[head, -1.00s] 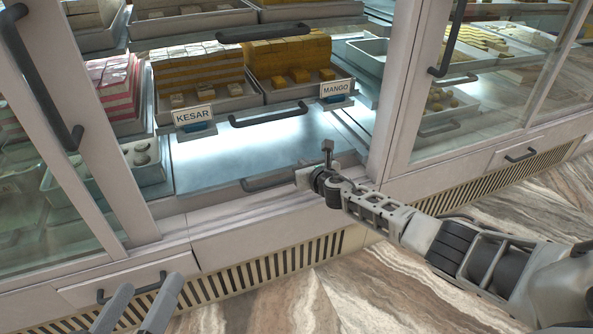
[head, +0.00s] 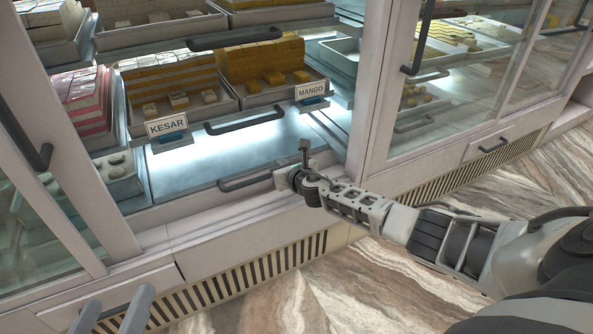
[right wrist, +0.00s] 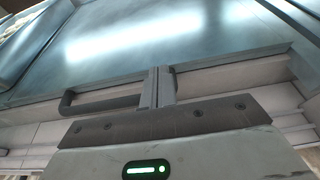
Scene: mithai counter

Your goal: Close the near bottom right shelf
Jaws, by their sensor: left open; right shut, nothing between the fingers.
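The near bottom right shelf (head: 240,150) is a bare, lit metal tray low in the open display case, with a dark bar handle (head: 245,182) on its front. It also shows in the right wrist view (right wrist: 150,40), with its handle (right wrist: 100,102) left of my fingers. My right gripper (head: 284,179) is at the shelf's front, just right of the handle. In the right wrist view its fingers (right wrist: 157,86) are shut and empty, up against the front edge; exact contact is hard to tell. My left gripper (head: 112,314) is open and empty at the bottom left, before the cabinet base.
Above the shelf are sweet trays labelled KESAR (head: 167,126) and MANGO (head: 311,91). A white post (head: 372,90) stands right of the opening. A glass door frame with a dark handle (head: 25,145) is at left. Marble floor (head: 370,285) lies clear in front.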

